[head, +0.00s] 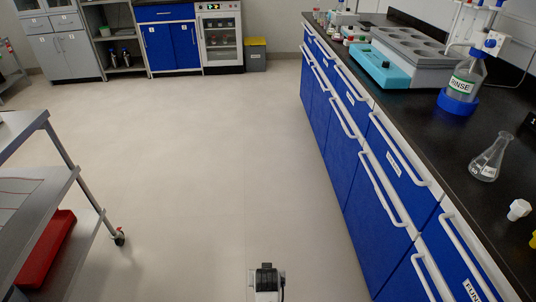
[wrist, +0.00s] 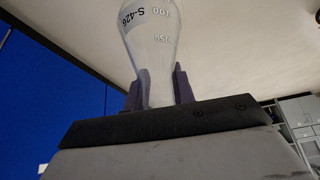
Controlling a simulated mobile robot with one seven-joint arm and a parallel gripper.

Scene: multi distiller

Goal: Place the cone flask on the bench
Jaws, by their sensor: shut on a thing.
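A clear glass cone flask (wrist: 151,45) with an S-426 label and volume marks shows in the wrist view. Its narrow neck sits between the purple fingers of my gripper (wrist: 159,90), which is shut on it. The flask's wide end runs out of the top of the picture. The bench (head: 421,117) has a black top and runs along the right of the head view. The held flask and my gripper's fingers are not visible in the head view. Another clear cone flask (head: 489,160) stands upright on the bench.
A RINSE bottle (head: 467,80) in a blue base, a teal-and-grey device (head: 393,62) and a white stopper-like object (head: 518,209) stand on the bench. Blue drawers (head: 372,150) with white handles line its front. A metal cart (head: 45,180) stands left. The floor between is clear.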

